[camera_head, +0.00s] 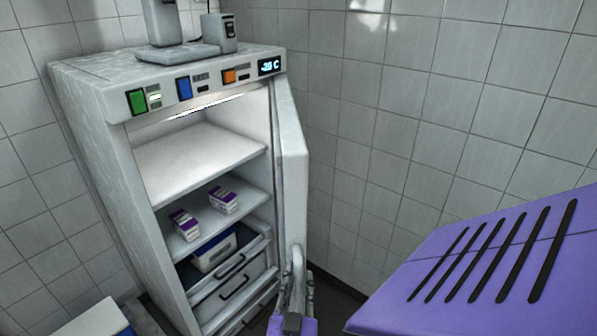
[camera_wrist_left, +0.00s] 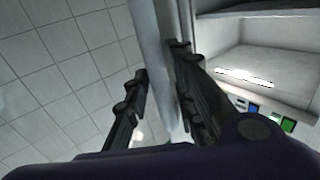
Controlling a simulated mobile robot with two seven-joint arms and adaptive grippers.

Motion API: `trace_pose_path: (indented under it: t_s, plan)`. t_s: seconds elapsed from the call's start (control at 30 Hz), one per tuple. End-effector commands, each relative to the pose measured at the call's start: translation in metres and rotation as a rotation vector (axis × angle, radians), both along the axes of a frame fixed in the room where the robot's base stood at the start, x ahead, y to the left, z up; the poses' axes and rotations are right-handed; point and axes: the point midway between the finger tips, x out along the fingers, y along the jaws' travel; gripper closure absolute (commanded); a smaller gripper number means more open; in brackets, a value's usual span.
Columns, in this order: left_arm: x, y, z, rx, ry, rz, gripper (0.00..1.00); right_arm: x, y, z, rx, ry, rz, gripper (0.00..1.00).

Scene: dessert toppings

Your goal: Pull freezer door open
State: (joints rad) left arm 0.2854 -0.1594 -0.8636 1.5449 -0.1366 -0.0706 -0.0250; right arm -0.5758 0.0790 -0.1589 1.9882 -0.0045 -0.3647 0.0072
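The freezer (camera_head: 112,100) stands against the tiled wall with its lit inside exposed. Its white door (camera_head: 292,150) stands swung wide open on the right side. My left gripper (camera_head: 296,284) is low at the door's outer edge in the head view. In the left wrist view my left gripper's dark fingers (camera_wrist_left: 160,75) are spread apart, and the door (camera_wrist_left: 153,35) runs between them. The right finger looks close to the door; I cannot tell whether it touches. My right gripper is not in view.
Inside the freezer are shelves with two purple-and-white boxes (camera_head: 184,224) (camera_head: 222,199), a white container (camera_head: 214,250) in an open drawer, and lower drawers (camera_head: 238,290). Devices (camera_head: 185,45) stand on top. A display reads about -20 C. Tiled walls bound the space behind.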

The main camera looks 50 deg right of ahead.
Motion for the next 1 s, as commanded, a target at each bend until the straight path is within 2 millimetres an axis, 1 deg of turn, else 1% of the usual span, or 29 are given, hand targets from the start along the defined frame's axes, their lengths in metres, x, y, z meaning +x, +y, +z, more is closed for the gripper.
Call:
trace_pose_path:
  t_s: [0.17,0.27,0.5,0.7,0.83,1.0]
  plan:
    - [-0.005,0.008,0.001,-0.001,-0.002,0.001,0.77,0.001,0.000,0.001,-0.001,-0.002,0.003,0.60]
    - [-0.014,0.021,0.000,0.000,-0.001,0.001,0.77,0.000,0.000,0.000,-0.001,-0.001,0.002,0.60]
    - [-0.046,0.063,0.000,0.001,0.000,0.000,0.77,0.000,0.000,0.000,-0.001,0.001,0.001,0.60]
    - [-0.065,0.088,0.000,0.001,0.000,-0.001,0.77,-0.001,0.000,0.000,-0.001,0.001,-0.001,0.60]
    - [-0.071,0.096,0.000,0.001,0.001,-0.001,0.77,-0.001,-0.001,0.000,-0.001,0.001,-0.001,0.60]
    - [-0.072,0.098,0.001,-0.001,-0.001,-0.001,0.77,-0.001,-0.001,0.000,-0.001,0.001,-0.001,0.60]
